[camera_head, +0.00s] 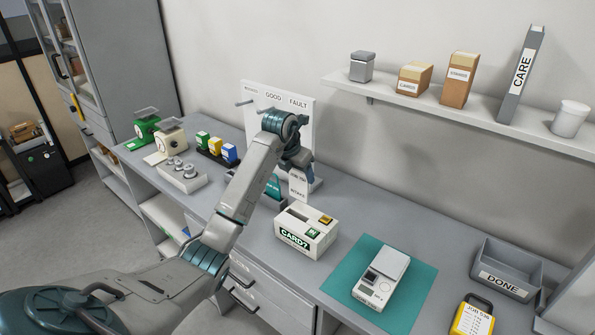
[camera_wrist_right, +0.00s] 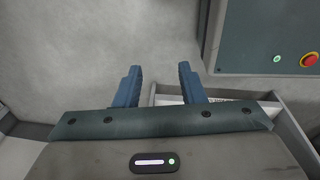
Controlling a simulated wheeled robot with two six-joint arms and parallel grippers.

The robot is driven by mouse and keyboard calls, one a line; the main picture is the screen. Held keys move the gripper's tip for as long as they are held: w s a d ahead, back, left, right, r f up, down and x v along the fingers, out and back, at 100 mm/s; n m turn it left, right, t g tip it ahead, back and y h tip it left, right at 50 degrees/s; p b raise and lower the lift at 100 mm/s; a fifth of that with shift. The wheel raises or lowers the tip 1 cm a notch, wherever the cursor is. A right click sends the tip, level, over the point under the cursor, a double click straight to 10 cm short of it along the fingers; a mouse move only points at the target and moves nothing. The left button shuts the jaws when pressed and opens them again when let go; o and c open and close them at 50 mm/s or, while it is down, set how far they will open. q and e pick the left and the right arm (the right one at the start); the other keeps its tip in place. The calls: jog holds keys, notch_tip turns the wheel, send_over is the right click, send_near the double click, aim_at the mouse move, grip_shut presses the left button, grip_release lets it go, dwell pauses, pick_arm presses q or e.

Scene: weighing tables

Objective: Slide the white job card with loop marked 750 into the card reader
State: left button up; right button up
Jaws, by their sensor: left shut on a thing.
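A white card (camera_head: 298,186) hangs upright below my left gripper (camera_head: 299,168) in the head view. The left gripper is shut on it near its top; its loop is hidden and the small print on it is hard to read.
A white-and-grey scale (camera_head: 393,268) stands on a teal mat (camera_head: 422,280) right of the reader. A GOOD/FAULT peg board (camera_head: 305,115) stands behind the arm. An open drawer (camera_wrist_right: 284,124) shows in the right wrist view.

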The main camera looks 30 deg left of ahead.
aim_at(297, 186)
pick_arm(q)
jog(key=shift+a+f+b, duration=0.25)
jog(key=shift+f, duration=0.3)
jog(key=shift+a+f+b, duration=0.2)
jog(key=shift+f+b, duration=0.05)
jog(key=shift+f, duration=0.25)
jog(key=shift+d+f+b, duration=0.15)
jog(key=shift+f+b, duration=0.35)
jog(key=shift+f, duration=0.2)
jog(key=shift+d+f+b, duration=0.15)
jog(key=shift+f+b, duration=0.3)
jog(key=shift+f, duration=0.75)
pick_arm(e)
jog(key=a+f, duration=0.2)
jog(key=f, duration=0.1)
jog(key=shift+s+a+f, duration=0.1)
jog(key=shift+a+f, duration=0.15)
jog(key=shift+f, duration=0.05)
jog(key=shift+d, duration=0.55)
pick_arm(q)
jog(key=shift+f+b, duration=0.15)
jog(key=shift+b, duration=0.2)
